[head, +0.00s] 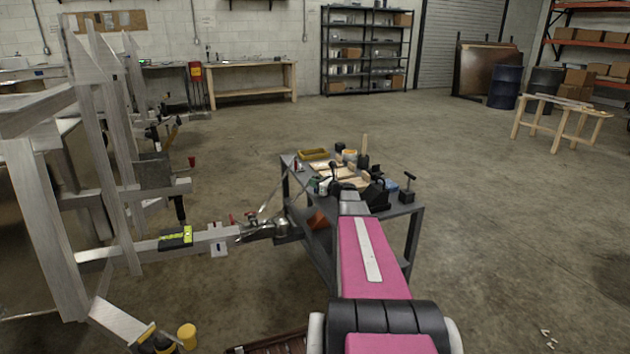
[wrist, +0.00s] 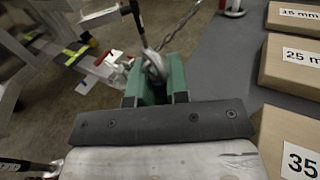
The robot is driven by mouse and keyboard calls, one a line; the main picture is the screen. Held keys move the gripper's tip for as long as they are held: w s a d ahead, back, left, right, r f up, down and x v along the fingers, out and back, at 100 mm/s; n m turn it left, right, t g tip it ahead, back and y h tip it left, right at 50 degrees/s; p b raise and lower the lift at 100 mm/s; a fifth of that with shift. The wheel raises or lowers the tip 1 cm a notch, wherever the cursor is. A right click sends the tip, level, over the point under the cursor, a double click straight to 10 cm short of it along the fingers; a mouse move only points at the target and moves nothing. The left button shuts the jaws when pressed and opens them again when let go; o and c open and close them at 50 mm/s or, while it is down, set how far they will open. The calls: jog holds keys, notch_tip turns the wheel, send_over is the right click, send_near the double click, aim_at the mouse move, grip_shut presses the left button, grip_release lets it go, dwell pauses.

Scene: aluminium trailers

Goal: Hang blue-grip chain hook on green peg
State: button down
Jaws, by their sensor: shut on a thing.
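My gripper (wrist: 160,84), with green fingers, is shut on a metal hook-like piece (wrist: 153,64) that fits the chain hook; a dark bar rises from it. No blue grip can be made out. A twisted chain (wrist: 182,22) runs up and away beyond the fingers. In the head view my gripper (head: 326,182) is over the near left part of the grey cart, and its grip is too small to read. A thin strand (head: 272,193) slants from the trailer coupler (head: 285,230) up toward it. I cannot pick out a green peg in either view.
The grey cart (head: 404,209) carries several tools and boxes. Labelled wooden blocks (wrist: 295,60) lie right of my gripper in the wrist view. The aluminium trailer tongue (head: 150,247), with a yellow-green level (head: 175,238), is at left. Open floor (head: 500,230) lies right.

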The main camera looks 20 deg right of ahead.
jog(key=shift+f, duration=0.35)
jog(key=c, duration=1)
grip_release()
jog(key=shift+c, duration=0.2)
jog(key=shift+r, duration=0.1)
